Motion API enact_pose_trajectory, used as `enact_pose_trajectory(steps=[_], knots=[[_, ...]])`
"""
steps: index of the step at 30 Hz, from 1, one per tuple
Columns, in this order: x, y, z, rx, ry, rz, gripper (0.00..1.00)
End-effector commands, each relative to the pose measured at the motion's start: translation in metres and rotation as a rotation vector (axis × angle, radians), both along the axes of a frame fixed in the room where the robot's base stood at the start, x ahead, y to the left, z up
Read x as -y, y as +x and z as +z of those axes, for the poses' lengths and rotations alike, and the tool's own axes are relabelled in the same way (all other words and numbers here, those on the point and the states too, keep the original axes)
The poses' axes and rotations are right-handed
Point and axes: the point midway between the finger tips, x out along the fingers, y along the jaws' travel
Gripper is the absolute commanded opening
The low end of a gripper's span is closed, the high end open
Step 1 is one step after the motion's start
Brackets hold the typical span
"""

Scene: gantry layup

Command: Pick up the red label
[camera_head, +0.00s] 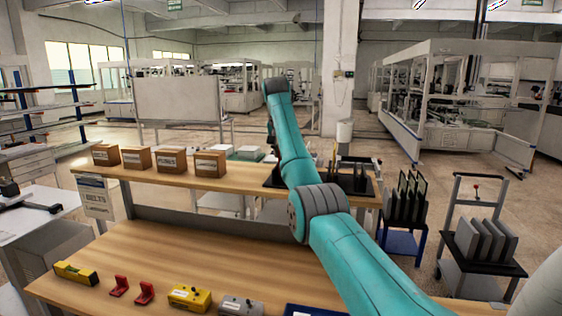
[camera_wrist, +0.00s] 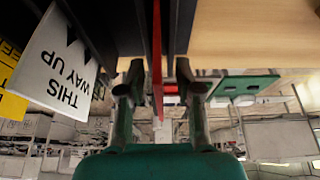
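In the wrist view a thin red label (camera_wrist: 157,45) shows almost edge-on between dark upright dividers (camera_wrist: 139,25). My gripper (camera_wrist: 159,75) is open, with one finger on each side of the label's line. Gaps show between the label and both fingers, and I see no contact. A small red patch also shows between the fingers; I cannot tell if it is part of the label. In the head view my arm hides the gripper, and I cannot make out the red label on the dark rack (camera_head: 358,184).
A white "THIS WAY UP" card (camera_wrist: 55,68) and a yellow card (camera_wrist: 10,95) stand beside the label. Cardboard boxes (camera_head: 171,160) line the upper shelf (camera_head: 235,185). Red clamps (camera_head: 145,292) and yellow tools (camera_head: 190,297) lie on the lower bench (camera_head: 170,250). Carts stand at right.

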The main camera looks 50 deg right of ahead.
Motion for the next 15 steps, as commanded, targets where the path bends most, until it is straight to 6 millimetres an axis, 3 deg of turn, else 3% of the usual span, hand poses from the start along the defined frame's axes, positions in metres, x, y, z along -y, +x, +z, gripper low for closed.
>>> enact_pose_trajectory(steps=[6, 7, 11, 15], knots=[[0.0009, 0.0001, -0.0018, 0.001, -0.001, -0.001, 0.34], [0.0007, 0.0002, -0.0018, 0.001, -0.001, -0.001, 0.32], [0.0006, 0.0003, -0.0017, 0.0, 0.0, 0.0, 0.0], [0.0006, 0.0002, -0.0016, 0.0, 0.0, -0.001, 0.0]])
